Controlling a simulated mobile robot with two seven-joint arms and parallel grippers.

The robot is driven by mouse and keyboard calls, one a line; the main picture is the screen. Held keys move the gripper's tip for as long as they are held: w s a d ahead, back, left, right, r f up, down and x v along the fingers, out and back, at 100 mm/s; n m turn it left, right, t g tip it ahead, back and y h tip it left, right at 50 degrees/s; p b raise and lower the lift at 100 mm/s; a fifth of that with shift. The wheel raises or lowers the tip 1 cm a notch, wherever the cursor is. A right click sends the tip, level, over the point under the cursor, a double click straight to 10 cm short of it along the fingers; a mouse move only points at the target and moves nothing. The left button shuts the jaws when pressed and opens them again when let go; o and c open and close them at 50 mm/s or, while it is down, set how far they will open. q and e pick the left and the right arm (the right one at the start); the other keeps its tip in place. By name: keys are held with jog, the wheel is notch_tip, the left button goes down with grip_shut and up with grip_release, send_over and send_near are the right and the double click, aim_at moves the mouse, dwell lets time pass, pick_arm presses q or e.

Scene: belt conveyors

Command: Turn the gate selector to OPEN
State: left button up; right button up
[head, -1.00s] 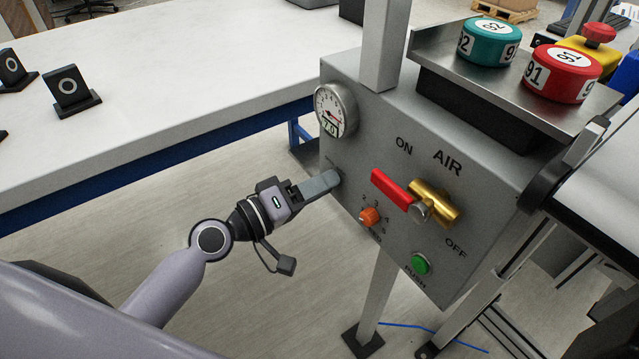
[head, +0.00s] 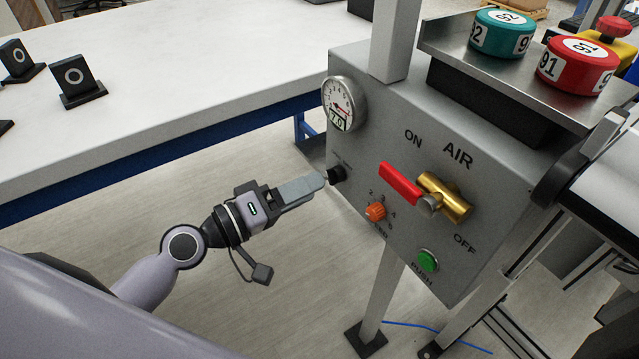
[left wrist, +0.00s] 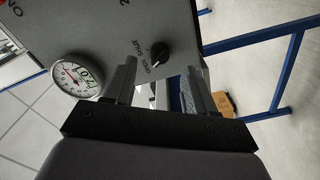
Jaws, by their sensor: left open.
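The gate selector, a small black knob (head: 337,174), sits on the left side of the grey control panel's front (head: 385,150), below the gauge. My right gripper is not in view.
The panel also bears a round gauge (head: 342,103), an orange dial (head: 376,211), a red-handled brass AIR valve (head: 400,184) and a green button (head: 428,260). A white table (head: 190,70) stands behind on the left. Teal (head: 503,36) and red (head: 577,65) pucks sit on a shelf above.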

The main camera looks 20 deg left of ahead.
pick_arm(q)
jog(key=v, duration=0.2)
jog(key=shift+s+a+b, duration=0.25)
jog(key=shift+b, duration=0.1)
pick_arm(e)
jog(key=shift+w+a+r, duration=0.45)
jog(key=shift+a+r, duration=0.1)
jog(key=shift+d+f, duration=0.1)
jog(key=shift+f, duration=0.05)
pick_arm(q)
jog(key=shift+s, duration=0.1)
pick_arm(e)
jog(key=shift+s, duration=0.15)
